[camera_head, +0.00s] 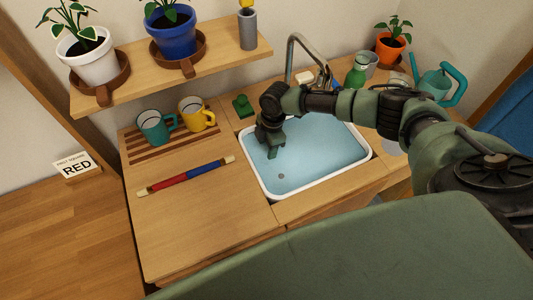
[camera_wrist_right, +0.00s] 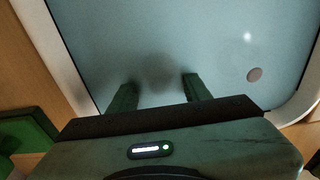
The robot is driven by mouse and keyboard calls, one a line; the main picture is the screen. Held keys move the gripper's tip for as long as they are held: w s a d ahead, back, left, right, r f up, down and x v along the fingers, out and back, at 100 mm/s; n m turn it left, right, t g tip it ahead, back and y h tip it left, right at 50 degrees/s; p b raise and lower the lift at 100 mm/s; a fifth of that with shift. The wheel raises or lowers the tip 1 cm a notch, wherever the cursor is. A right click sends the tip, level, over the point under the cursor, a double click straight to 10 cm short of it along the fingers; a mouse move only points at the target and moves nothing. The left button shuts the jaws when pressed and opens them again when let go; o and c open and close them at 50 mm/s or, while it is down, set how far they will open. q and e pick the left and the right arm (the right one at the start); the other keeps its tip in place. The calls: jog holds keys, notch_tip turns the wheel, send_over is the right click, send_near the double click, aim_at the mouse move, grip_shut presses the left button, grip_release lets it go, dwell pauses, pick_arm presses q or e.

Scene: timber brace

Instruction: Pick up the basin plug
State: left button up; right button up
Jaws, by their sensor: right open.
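The white-rimmed basin (camera_head: 360,165) is set into the counter and holds blue water or has a blue inside. A small grey-brown disc (camera_head: 281,176) lies on its floor toward the front; it also shows at the right in the wrist view (camera_wrist_right: 255,75). I cannot tell whether it is the plug or the drain. A small green piece with a raised part (camera_head: 242,105) sits on the counter left of the basin. My right gripper (camera_head: 276,151) points down over the basin's left part, open and empty, apart from the disc. In the wrist view its fingers (camera_wrist_right: 159,92) are spread. My left gripper is out of view.
A tap (camera_head: 290,55) stands behind the basin. A green bottle (camera_head: 356,74) and a teal watering can (camera_head: 434,82) stand at the back right. Teal (camera_head: 154,127) and yellow (camera_head: 197,113) mugs stand on a slatted rack. A red-and-blue bar (camera_head: 187,175) lies on the counter.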

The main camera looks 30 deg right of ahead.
jog(key=shift+f, duration=0.3)
grip_shut()
jog(key=shift+r, duration=0.15)
